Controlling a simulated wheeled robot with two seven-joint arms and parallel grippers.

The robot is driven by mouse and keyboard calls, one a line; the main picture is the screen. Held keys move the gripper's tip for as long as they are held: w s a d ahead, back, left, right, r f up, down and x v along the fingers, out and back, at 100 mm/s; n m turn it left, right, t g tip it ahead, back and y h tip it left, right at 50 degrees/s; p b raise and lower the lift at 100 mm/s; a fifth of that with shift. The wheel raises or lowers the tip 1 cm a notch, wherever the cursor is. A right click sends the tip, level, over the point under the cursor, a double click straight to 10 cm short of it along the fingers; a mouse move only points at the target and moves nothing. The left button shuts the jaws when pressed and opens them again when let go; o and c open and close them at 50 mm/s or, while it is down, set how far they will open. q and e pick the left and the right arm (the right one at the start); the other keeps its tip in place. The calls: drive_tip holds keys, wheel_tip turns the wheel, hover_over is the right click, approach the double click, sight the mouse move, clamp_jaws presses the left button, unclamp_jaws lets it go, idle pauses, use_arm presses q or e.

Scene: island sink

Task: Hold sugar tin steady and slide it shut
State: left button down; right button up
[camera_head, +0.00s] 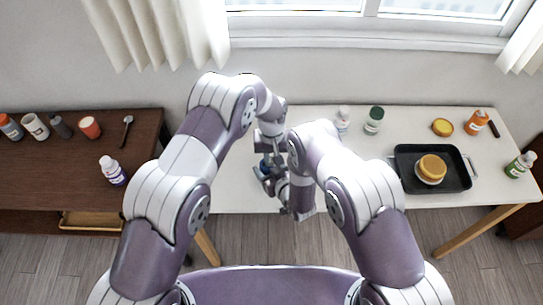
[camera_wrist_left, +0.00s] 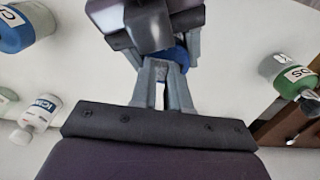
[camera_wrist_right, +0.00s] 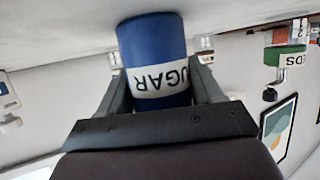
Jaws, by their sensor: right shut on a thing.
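The sugar tin (camera_wrist_right: 155,50) is a blue cylinder with a white label reading SUGAR, upside down in the right wrist view. My right gripper (camera_wrist_right: 158,90) is shut on it, one finger on each side. In the head view a dark blue bit of the tin (camera_head: 265,172) shows between my two wrists over the white table. My left gripper (camera_wrist_left: 165,75) has its fingers close together, tips meeting, close to my right gripper. A bit of blue (camera_wrist_left: 181,55) shows just behind them. The tin's lid and any contact with the left fingertips are hidden.
The white table (camera_head: 320,195) holds a black tray (camera_head: 405,170) with a yellow-lidded jar (camera_head: 431,169), and several bottles along its back and right. A brown table (camera_head: 60,180) at left holds several jars and a spoon (camera_head: 127,130). My arms cover the middle.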

use_arm(q)
drive_tip(key=shift+a, duration=0.85)
drive_tip(key=c, duration=1.1)
unclamp_jaws()
wheel_tip(320, 180, up, 12)
drive_tip(key=shift+r, duration=0.1)
use_arm(e)
drive_tip(key=o, duration=1.2)
